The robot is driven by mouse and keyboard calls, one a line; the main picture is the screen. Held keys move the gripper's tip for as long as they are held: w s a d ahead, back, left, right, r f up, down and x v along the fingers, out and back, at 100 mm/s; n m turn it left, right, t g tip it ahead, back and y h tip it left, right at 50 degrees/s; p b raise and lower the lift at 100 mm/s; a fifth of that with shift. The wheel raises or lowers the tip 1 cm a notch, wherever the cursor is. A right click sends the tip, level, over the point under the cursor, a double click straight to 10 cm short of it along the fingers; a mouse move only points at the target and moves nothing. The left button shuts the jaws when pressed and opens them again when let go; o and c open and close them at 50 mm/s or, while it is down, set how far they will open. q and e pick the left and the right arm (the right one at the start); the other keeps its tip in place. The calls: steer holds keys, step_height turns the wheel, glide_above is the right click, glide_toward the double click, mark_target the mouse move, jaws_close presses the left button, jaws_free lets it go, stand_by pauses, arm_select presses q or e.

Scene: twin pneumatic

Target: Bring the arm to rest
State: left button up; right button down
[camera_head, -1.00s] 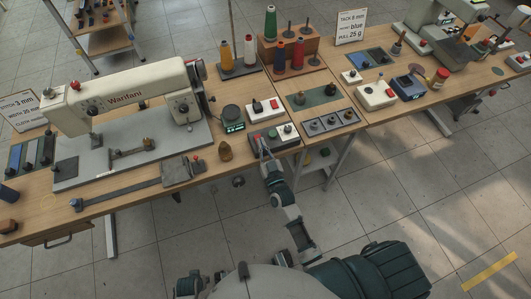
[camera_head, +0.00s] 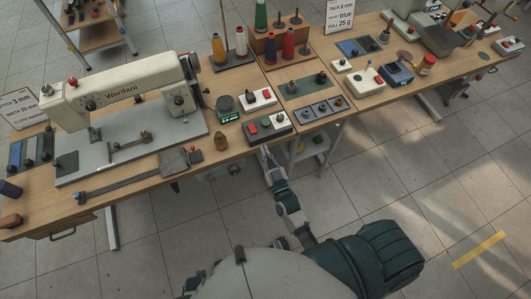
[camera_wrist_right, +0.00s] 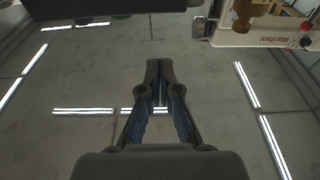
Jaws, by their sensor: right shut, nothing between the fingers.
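My right gripper (camera_head: 266,158) is in front of the table's front edge, just below the control box in the head view. It is shut and empty, apart from the box. The right wrist view shows its two fingers (camera_wrist_right: 158,75) together, with ceiling lights behind them. My right arm reaches up to it from the bottom of the head view. My left gripper is not in view.
The Warifani sewing machine (camera_head: 115,92) stands to the left. Spools on a rack (camera_head: 235,62) stand behind. Grey floor (camera_head: 370,180) is clear at the right front.

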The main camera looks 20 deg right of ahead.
steer(key=shift+s, duration=0.2)
steer(key=shift+a, duration=0.15)
steer(key=shift+f, duration=0.1)
steer(key=s+a+f+n+g+y, duration=0.1)
steer(key=s+f+g, duration=0.3)
steer(key=f, duration=0.7)
steer(key=s+a+f+n+g+y, duration=0.1)
steer(key=s+f+g, duration=0.35)
steer(key=f, duration=0.75)
steer(key=s+d+f+g+h, duration=0.1)
steer(key=s+d+f+g, duration=0.2)
steer(key=s+f+g, duration=0.2)
steer(key=s+d+f+g+h, duration=0.1)
steer(key=s+d+f+g, duration=0.2)
steer(key=s+f, duration=0.8)
steer(key=s+g, duration=0.2)
steer(key=s, duration=0.2)
steer(key=shift+s+d+f+h, duration=0.3)
steer(key=shift+s+d+f, duration=0.05)
steer(key=shift+d+f, duration=0.05)
